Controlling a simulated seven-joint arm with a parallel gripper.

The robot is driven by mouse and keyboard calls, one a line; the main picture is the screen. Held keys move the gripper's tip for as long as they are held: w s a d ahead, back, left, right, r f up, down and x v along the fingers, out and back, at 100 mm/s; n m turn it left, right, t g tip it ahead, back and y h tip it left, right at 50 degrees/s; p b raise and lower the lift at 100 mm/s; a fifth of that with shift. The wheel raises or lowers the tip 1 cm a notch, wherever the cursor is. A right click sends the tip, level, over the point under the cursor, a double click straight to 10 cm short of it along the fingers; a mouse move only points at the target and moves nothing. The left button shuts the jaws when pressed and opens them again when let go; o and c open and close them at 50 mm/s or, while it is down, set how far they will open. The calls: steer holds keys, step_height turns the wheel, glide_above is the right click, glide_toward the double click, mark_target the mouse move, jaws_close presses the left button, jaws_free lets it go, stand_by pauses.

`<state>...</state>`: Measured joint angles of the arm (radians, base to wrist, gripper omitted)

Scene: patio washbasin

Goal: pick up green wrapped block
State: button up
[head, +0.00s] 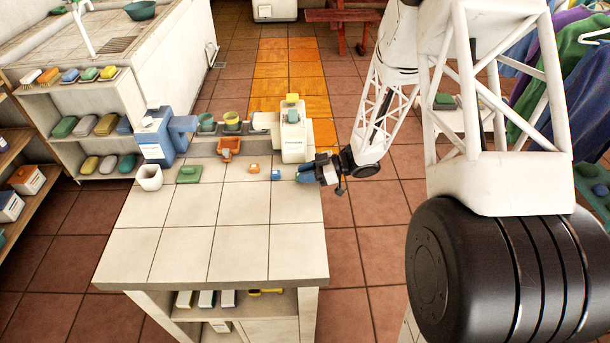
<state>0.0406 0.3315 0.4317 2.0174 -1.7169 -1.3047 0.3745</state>
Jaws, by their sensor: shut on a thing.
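My gripper (308,172) is at the right edge of the white tiled counter, low over its top, reaching in from the right. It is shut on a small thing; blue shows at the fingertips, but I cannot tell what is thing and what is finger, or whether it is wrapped. A flat green block (188,175) lies on the counter's back left, well away from my gripper. I cannot make out a wrapper on it.
A white cup (149,177) and a blue dispenser (156,135) stand at the counter's left. An orange holder (229,147), small blocks (254,168) and a white container (293,138) are along the back. The counter's front (215,235) is clear. Shelves (85,100) hold several colored bars.

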steer(key=shift+r, duration=0.75)
steer(key=shift+s+d+r, duration=0.1)
steer(key=shift+s+r, duration=0.45)
steer(key=shift+r, duration=0.15)
steer(key=s+d, duration=0.1)
steer(key=s, duration=0.4)
steer(key=s+d+r, duration=0.1)
steer(key=s, duration=0.3)
steer(key=s+d, duration=0.1)
steer(key=s, duration=0.4)
steer(key=shift+s+d+r, duration=0.1)
steer(key=shift+s+r, duration=0.05)
steer(key=shift+s, duration=0.15)
steer(key=shift+w, duration=0.15)
